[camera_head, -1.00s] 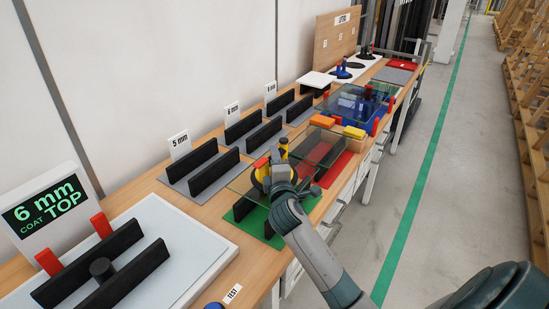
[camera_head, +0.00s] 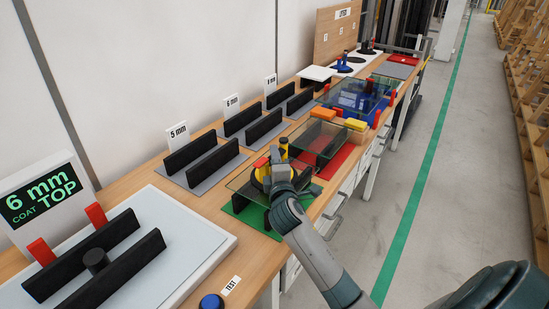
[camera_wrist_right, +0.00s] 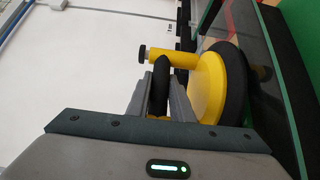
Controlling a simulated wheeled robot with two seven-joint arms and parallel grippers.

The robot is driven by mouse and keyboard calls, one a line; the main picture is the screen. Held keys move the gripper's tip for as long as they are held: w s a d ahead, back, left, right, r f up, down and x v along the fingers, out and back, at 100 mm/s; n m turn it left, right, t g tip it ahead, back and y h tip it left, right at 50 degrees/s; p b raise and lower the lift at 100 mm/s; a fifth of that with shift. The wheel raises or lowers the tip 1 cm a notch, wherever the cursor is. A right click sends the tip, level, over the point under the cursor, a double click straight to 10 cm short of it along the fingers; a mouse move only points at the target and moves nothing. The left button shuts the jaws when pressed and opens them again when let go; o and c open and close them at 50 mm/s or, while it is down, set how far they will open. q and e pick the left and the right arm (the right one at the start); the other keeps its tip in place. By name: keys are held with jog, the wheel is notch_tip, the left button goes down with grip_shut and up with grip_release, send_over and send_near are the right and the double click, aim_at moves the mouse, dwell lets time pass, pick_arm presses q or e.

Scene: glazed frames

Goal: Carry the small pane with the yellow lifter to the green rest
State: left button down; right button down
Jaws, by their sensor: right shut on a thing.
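My right gripper (camera_head: 277,168) is shut on the handle of the yellow lifter (camera_head: 263,175). In the right wrist view the yellow lifter (camera_wrist_right: 208,85) has a round black cup lying against the clear pane (camera_wrist_right: 262,60). In the head view the small pane (camera_head: 240,184) is over the black bars of the green rest (camera_head: 240,213). I cannot tell whether the pane touches the bars, as my arm hides part of it. Green also shows beyond the pane in the wrist view. My left gripper is not in view.
Another pane lies over the red rest (camera_head: 342,163) just behind, with orange and yellow blocks (camera_head: 355,125) beside it. A blue rack (camera_head: 350,100) holds glass farther back. Black racks (camera_head: 205,165) line the wall side. A test pad (camera_head: 190,265) stands at the front left.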

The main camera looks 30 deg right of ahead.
jog(key=shift+f+b, duration=0.3)
jog(key=shift+b, duration=0.1)
dwell(1.4)
jog(key=c, duration=1.5)
grip_release()
jog(key=shift+s+f, duration=0.15)
jog(key=shift+f, duration=0.25)
jog(key=b+v, duration=0.1)
jog(key=v, duration=0.4)
jog(key=b+v, duration=0.1)
jog(key=v, duration=0.5)
jog(key=b+v, duration=0.2)
jog(key=v, duration=0.4)
jog(key=shift+s+a+r, duration=0.15)
jog(key=shift+a+r, duration=0.05)
jog(key=shift+r, duration=0.1)
